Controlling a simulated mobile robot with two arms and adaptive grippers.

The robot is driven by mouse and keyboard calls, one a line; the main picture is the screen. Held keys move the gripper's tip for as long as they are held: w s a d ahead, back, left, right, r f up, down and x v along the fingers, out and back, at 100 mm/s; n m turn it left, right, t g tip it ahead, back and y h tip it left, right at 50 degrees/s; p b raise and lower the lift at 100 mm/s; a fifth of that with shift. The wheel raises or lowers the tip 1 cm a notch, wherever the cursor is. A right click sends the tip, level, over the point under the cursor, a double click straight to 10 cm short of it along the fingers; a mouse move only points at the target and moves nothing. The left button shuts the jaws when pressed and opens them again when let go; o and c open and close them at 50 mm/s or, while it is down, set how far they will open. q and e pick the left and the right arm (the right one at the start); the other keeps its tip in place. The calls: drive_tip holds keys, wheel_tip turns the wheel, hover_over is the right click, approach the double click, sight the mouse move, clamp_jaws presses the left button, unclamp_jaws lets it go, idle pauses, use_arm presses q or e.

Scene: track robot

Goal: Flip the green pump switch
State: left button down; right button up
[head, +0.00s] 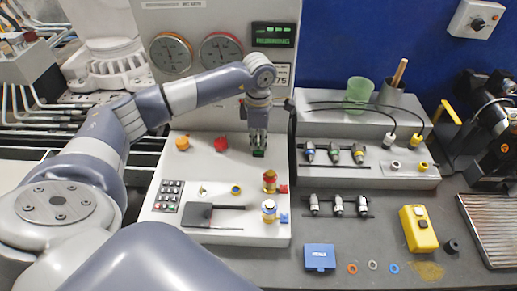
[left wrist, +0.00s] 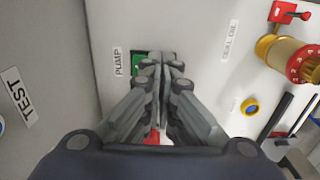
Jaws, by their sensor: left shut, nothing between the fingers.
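The green pump switch (left wrist: 137,66) is on the pale sloping panel beside the PUMP label (left wrist: 118,61) in the left wrist view. The fingers hide its right part there. In the head view a little green of the switch (head: 258,154) shows at the fingertips. My left gripper (head: 258,148) is shut with nothing held, its tips at the switch. I cannot tell whether they touch it. In the left wrist view the closed fingertips (left wrist: 163,62) lie over the switch's right side. Which way the switch is set is hidden. My right gripper is not in view.
The panel (head: 238,230) also carries an orange knob (head: 182,142), a red knob (head: 221,144), a keypad (head: 168,195) and red and blue valves (head: 270,181) to the right. A grey rack (head: 330,130) with connectors, a green cup (head: 358,92) and cables stands beside it.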

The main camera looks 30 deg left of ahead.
sight(258, 149)
use_arm(q)
drive_tip(key=shift+f+b, duration=0.4)
drive_tip(key=shift+f, duration=0.15)
drive_tip(key=shift+r, duration=0.1)
drive_tip(key=shift+r+p, duration=0.55)
drive_tip(key=shift+r, duration=0.2)
drive_tip(key=shift+r+p, duration=1.45)
drive_tip(key=shift+r, duration=1.3)
drive_tip(key=shift+f, duration=0.1)
